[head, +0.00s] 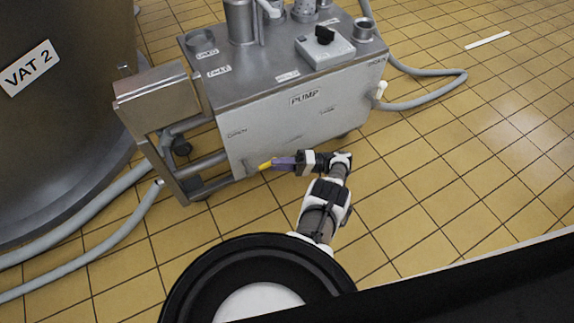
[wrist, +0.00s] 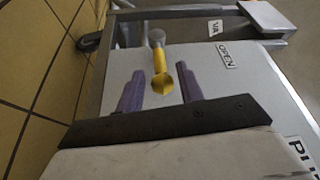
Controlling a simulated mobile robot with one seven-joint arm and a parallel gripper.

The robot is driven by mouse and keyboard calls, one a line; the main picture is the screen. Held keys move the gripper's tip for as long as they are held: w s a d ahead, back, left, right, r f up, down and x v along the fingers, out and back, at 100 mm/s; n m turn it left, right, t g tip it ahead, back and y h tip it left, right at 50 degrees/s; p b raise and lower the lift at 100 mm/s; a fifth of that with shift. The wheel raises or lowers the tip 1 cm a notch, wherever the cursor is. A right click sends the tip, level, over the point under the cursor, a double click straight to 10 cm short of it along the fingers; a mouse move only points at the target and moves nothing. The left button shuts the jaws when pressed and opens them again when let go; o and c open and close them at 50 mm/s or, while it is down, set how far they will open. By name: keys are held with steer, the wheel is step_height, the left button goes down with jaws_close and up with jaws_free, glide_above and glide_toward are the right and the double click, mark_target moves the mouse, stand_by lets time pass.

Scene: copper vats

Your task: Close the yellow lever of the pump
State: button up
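The pump (head: 290,95) is a grey metal box with a "PUMP" label on its front panel. Its yellow lever (head: 265,166) sticks out low on the left part of that panel, below the "OPEN" label. In the wrist view the yellow lever (wrist: 160,68) points toward me from a grey pivot. My gripper (head: 282,163) is at the lever in the head view. In the wrist view my gripper's purple fingers (wrist: 160,90) stand apart, one on each side of the lever, with gaps showing between. The "OPEN" label (wrist: 229,55) lies to the right of the lever.
A large vat (head: 55,100) labelled "VAT 2" stands at the left. Grey hoses (head: 85,212) run over the yellow tiled floor at the left, and another hose (head: 430,103) loops at the pump's right. A control box (head: 324,45) sits on top. The floor at right is mostly clear.

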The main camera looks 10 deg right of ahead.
steer(key=shift+s+d+f+b, duration=0.15)
steer(key=shift+d+b, duration=0.5)
steer(key=shift+d, duration=0.75)
